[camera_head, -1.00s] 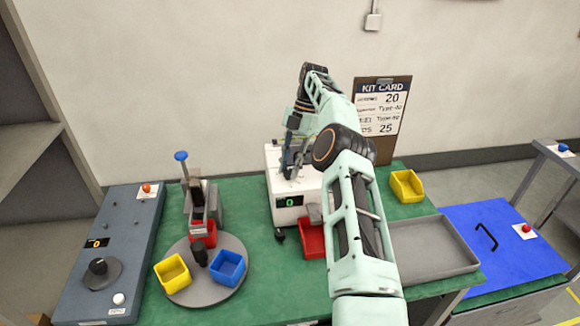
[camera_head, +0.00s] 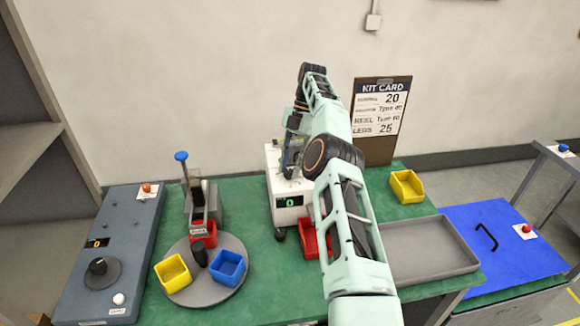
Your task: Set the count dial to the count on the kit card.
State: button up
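The kit card (camera_head: 382,112) hangs on a brown clipboard against the back wall. Its top line reads 20, its bottom line, "LEGS", reads 25, and the middle lines are small. A black round dial (camera_head: 101,270) sits on the grey-blue panel (camera_head: 130,222) at left, below a display (camera_head: 97,243) reading 0. A white machine (camera_head: 282,215) at the centre has a display (camera_head: 293,202) reading 0 and a small dark knob (camera_head: 279,235) at its lower front. My gripper (camera_head: 292,160) is over this machine's top, partly hidden by my arm; its fingers are unclear.
A grey turntable (camera_head: 207,293) carries yellow, blue and red bins beside a blue-knobbed lever device (camera_head: 181,157). A red bin (camera_head: 308,240) is partly behind my arm. A yellow bin (camera_head: 407,186) and grey tray (camera_head: 428,247) stand at right. Green table is clear between turntable and machine.

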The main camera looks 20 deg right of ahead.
jog(key=o, duration=0.3)
jog(key=shift+s+m, duration=0.1)
jog(key=shift+m, duration=0.4)
